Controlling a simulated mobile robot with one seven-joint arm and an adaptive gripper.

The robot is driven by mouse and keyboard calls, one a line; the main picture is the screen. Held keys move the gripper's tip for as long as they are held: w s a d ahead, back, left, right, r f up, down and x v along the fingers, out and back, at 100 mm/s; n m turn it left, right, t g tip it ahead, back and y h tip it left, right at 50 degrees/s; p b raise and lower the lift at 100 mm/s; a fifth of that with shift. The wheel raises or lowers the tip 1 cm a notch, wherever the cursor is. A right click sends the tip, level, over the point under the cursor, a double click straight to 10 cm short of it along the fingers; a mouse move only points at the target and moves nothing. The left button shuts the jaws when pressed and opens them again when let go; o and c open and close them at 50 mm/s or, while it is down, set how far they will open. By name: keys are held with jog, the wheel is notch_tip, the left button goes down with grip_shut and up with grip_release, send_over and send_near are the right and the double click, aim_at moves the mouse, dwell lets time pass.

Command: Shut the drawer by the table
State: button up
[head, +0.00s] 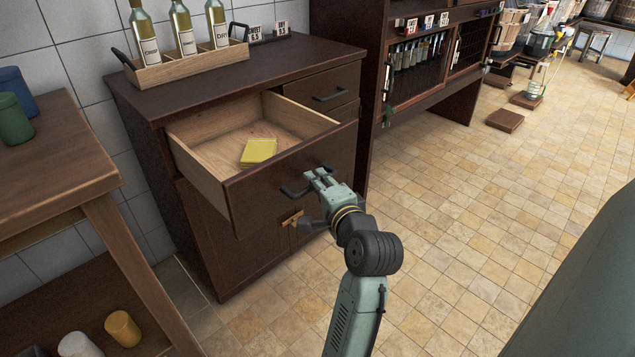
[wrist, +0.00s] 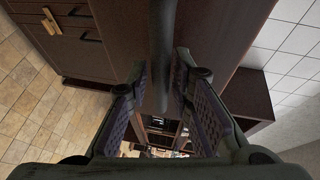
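The drawer (head: 275,185) by the table is pulled well out of the dark wooden cabinet (head: 220,265). A yellow pad or booklet (head: 259,151) lies on its floor. Its dark bar handle (head: 292,192) is on the front panel. My gripper (head: 314,178) is at the right end of this handle, close to the drawer front. In the wrist view a dark bar, apparently the handle (wrist: 162,55), runs between the two fingers of my gripper (wrist: 162,80). The fingers stand apart, with narrow gaps on both sides of the bar.
A wooden crate with bottles (head: 190,65) stands on the cabinet top. A wooden table (head: 60,165) with cups is at the left, near the cabinet. A second, closed drawer (head: 325,92) is to the right. Tiled floor (head: 470,210) is clear at the right.

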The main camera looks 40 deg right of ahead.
jog(key=shift+w, duration=0.25)
grip_shut()
dwell(0.6)
